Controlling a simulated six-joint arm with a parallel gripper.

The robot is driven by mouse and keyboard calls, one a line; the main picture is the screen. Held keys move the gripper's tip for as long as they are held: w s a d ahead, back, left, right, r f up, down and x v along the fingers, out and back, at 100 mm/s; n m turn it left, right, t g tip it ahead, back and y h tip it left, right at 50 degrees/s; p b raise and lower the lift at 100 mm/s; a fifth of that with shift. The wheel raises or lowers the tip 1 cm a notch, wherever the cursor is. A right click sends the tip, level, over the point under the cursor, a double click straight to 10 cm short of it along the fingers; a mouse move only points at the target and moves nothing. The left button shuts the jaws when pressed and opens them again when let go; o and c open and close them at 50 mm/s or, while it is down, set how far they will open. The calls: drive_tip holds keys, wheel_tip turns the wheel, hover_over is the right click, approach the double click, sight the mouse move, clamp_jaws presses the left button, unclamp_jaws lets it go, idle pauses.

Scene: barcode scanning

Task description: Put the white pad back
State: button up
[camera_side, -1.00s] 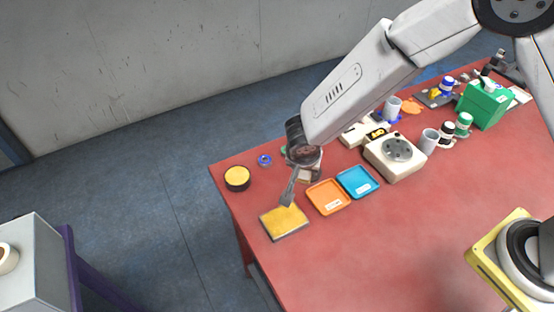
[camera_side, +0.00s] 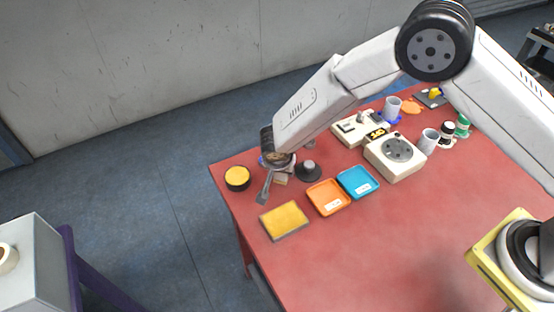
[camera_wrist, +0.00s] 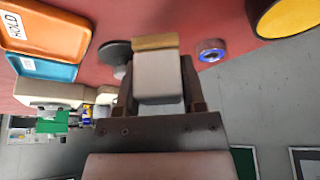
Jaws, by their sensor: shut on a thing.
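The white pad (camera_wrist: 158,80) is a pale block with a tan strip along its far edge. It sits between the fingers of my gripper (camera_wrist: 158,92) in the wrist view. My gripper is shut on it. In the side view my gripper (camera_side: 278,172) is over the table's far left part, between the round yellow-topped tub (camera_side: 237,177) and a dark round base with a knob (camera_side: 309,172). Only a small tan part of the pad shows below it there. I cannot tell whether the pad touches the table.
A yellow pad in a grey frame (camera_side: 285,221), an orange tray (camera_side: 328,197) and a blue tray (camera_side: 358,181) lie nearer. A blue-centred ring (camera_wrist: 209,51) lies close to my gripper. A cream device (camera_side: 395,157) stands right. The red table's front is clear.

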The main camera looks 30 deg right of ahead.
sight(280, 177)
drive_tip(key=shift+w+f, duration=0.1)
drive_tip(key=shift+w+a+f, duration=0.1)
drive_tip(key=shift+w+f, duration=0.05)
drive_tip(key=shift+f, duration=1.55)
drive_tip(key=shift+f, duration=0.1)
drive_tip(key=o, duration=1.1)
drive_tip(key=shift+v, duration=6.1)
